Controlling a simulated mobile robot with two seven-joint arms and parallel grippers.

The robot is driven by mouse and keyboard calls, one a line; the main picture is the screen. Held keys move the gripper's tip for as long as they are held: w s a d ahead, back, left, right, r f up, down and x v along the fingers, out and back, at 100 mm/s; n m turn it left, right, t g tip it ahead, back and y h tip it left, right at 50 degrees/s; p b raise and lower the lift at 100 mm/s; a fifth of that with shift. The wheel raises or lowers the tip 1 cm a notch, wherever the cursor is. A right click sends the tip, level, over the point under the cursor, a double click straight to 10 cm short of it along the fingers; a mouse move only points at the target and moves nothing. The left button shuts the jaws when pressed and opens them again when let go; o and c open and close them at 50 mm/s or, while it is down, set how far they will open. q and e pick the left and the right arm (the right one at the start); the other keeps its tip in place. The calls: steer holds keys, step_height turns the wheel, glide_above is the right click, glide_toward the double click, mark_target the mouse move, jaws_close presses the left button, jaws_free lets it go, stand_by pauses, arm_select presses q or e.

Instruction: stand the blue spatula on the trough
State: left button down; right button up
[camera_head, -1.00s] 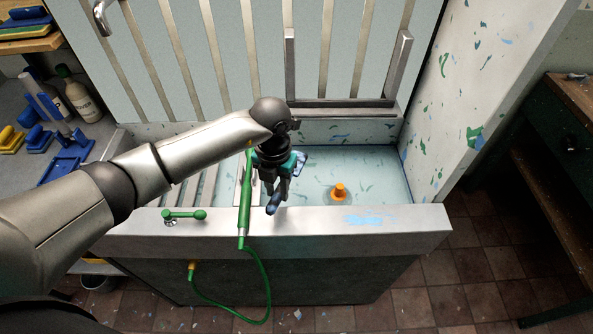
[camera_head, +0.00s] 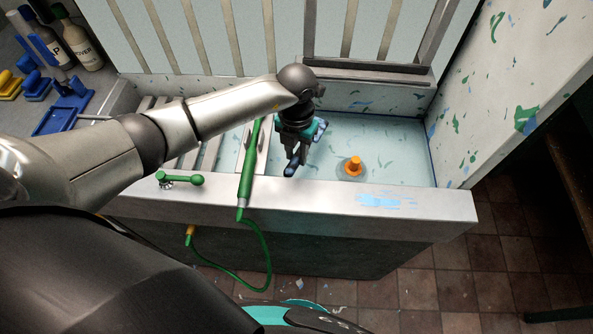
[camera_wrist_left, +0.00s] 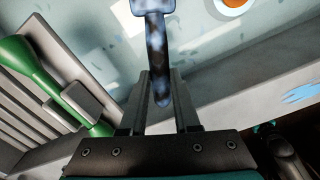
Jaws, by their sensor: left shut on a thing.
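The blue spatula (camera_wrist_left: 155,45) is between the fingers of my left gripper (camera_wrist_left: 161,85), with its dark mottled blue handle running along between them. Its wider end is cut off at the top of the left wrist view. In the head view my left gripper (camera_head: 294,160) points down over the pale basin of the trough (camera_head: 330,202), behind its front rim. It is shut on the spatula, and blue parts of the spatula (camera_head: 319,130) show beside and below the fingers. My arm and gripper hide some of it. My right gripper is not in view.
A green spray handle (camera_head: 247,172) with a hose stands just left of the gripper. A green lever (camera_head: 180,179) sits on the front rim. An orange plug (camera_head: 353,166) stands in the basin to the right. A slatted screen (camera_head: 230,40) rises behind.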

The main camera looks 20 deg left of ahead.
arm_select(q)
step_height(320, 180, down, 6)
steer(key=b, duration=0.3)
steer(key=shift+f, duration=0.15)
stand_by(1.0)
steer(key=shift+f, duration=0.1)
steer(key=shift+f+b, duration=1)
steer(key=shift+r, duration=0.1)
steer(key=shift+c, duration=1.2)
jaws_free()
